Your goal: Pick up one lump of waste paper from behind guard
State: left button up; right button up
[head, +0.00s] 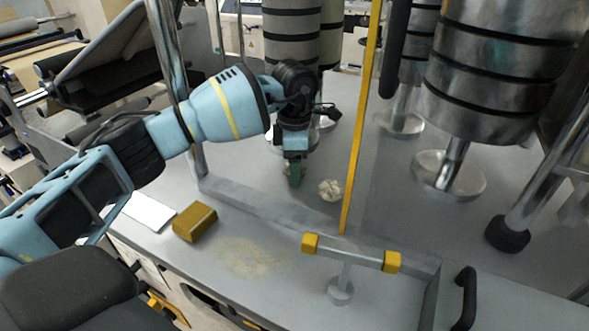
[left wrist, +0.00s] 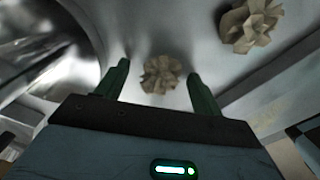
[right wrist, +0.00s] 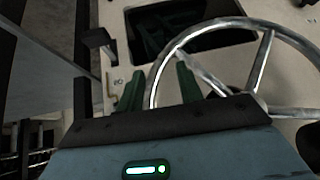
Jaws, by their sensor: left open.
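One crumpled pale lump of waste paper (head: 329,190) lies on the grey deck behind the low ledge, just right of my left gripper (head: 295,172) in the head view. My left gripper points down, open and empty. In the left wrist view, one lump (left wrist: 162,75) shows between and beyond the spread fingers (left wrist: 158,84), and a second lump (left wrist: 250,25) lies to the upper right. I cannot tell which of these two the head view shows. My right gripper (right wrist: 158,85) is open; a metal handwheel (right wrist: 270,50) shows beyond its fingers.
A yellow upright bar (head: 360,120) stands right of the lump. The low grey ledge (head: 270,207) runs in front, with a yellow-ended crossbar (head: 345,252) nearer. Metal rollers (head: 495,70) stand behind. A mustard block (head: 195,221) and a white sheet (head: 150,211) lie front left.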

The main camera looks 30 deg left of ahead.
pick_arm(q)
jog(key=c, duration=1.1)
jog(key=shift+r, duration=0.1)
jog(key=shift+r, duration=0.5)
notch_tip(320, 180, up, 2)
jog(key=shift+r, duration=0.15)
jog(key=s, duration=0.5)
jog(key=s+d+r, duration=0.1)
jog(key=s, duration=0.4)
jog(key=s+d, duration=0.1)
jog(key=s, duration=0.4)
jog(key=shift+s+d+r+b, duration=0.25)
jog(key=shift+s+b, duration=0.15)
